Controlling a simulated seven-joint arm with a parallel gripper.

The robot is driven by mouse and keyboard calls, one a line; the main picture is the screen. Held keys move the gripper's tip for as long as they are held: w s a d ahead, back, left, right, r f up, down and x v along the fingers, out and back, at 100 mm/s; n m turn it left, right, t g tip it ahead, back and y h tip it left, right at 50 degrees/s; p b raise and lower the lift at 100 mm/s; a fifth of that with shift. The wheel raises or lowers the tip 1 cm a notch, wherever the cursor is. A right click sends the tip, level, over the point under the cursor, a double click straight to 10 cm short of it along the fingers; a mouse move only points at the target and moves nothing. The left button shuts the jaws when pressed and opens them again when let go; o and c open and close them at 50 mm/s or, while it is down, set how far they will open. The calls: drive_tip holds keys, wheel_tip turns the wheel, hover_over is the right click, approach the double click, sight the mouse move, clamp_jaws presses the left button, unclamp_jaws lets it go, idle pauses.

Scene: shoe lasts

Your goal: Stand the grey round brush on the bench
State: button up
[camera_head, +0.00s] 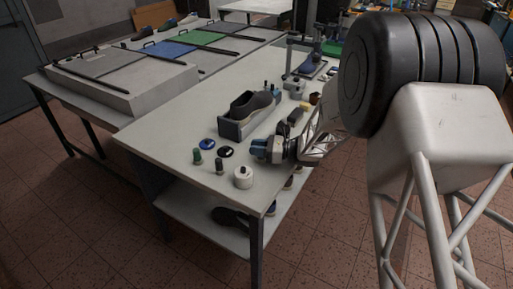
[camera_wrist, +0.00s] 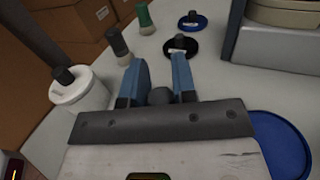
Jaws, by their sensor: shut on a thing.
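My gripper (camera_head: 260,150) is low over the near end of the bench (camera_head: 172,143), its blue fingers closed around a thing. In the wrist view a dark grey rounded piece (camera_wrist: 160,96) shows between the fingers (camera_wrist: 158,82). It looks like part of the grey round brush; the rest is hidden by the gripper, and I cannot tell whether it touches the bench. A separate grey-topped piece (camera_wrist: 118,43) stands upright beyond the fingers, beside a green-topped one (camera_wrist: 145,18). Both also stand left of my gripper in the head view.
A white pot (camera_head: 243,177) stands near the front edge. A black disc (camera_head: 225,152) and a blue disc (camera_head: 208,143), both with knobs, lie beyond. Another blue disc (camera_wrist: 280,145) is close at right in the wrist view. A grey tray (camera_head: 235,130) holds a dark shoe form.

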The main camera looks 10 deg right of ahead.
drive_tip(key=shift+f, duration=0.1)
drive_tip(key=o, duration=0.9)
drive_tip(key=shift+v, duration=6)
